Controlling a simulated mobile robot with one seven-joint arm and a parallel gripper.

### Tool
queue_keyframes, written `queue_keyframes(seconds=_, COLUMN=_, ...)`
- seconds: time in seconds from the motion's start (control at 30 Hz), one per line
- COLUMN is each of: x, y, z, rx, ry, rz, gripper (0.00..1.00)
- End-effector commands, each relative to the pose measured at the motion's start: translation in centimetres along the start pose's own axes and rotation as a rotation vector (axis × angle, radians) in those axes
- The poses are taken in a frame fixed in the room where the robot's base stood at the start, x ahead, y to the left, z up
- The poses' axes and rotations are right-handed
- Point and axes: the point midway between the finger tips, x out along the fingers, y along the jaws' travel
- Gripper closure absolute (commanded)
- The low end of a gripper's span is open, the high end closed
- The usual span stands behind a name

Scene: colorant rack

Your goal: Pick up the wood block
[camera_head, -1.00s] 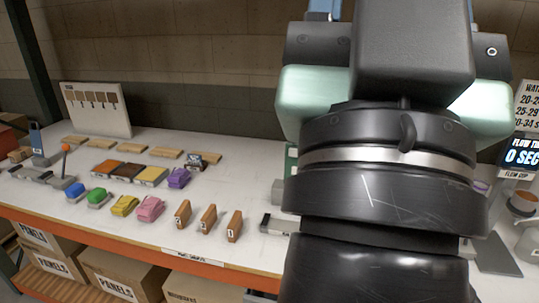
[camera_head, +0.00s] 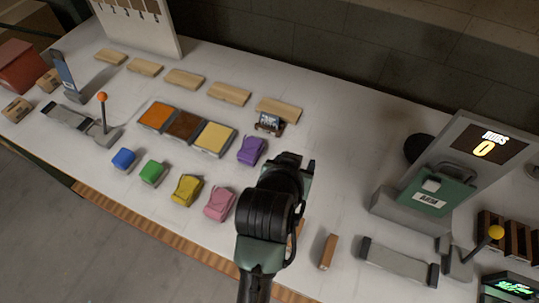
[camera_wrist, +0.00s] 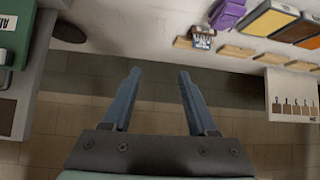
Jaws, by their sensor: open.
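Several pale wood pieces lie in a row along the back of the table. They include a wood block (camera_head: 230,93) and the rightmost one (camera_head: 279,109), with a small dark device against its front. A brown upright wood block (camera_head: 328,251) stands near the front edge; a similar one shows only as a sliver behind my arm. I cannot tell which one the task means. In the wrist view my gripper (camera_wrist: 158,74) is open and empty, its two blue-grey fingers apart. The pale wood pieces (camera_wrist: 236,51) show to the right of its fingertips, apart from them.
Orange, brown and yellow trays (camera_head: 213,138) lie mid-table. Blue, green, yellow, pink and purple items (camera_head: 250,150) stand near them. A white rack board (camera_head: 140,22) stands at the back left.

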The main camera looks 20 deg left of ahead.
Motion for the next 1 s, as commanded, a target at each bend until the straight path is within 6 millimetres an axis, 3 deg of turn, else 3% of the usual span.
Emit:
queue_keyframes(seconds=0.03, x=-0.8, y=-1.1, z=3.4, rx=0.004, ry=-0.136, rz=-0.003, gripper=0.41)
queue_keyframes(seconds=0.1, x=-1.3, y=-2.5, z=7.8, rx=0.005, ry=-0.275, rz=-0.007, gripper=0.41)
queue_keyframes(seconds=0.2, x=-2.2, y=-3.9, z=12.0, rx=0.002, ry=-0.403, rz=-0.010, gripper=0.41)
queue_keyframes(seconds=0.3, x=-2.5, y=-4.6, z=14.1, rx=0.001, ry=-0.462, rz=-0.011, gripper=0.41)
queue_keyframes(seconds=0.7, x=2.8, y=-4.7, z=17.0, rx=-0.001, ry=-0.468, rz=-0.011, gripper=0.41)
queue_keyframes(seconds=1.0, x=4.4, y=-4.8, z=17.8, rx=-0.001, ry=-0.466, rz=-0.011, gripper=0.41)
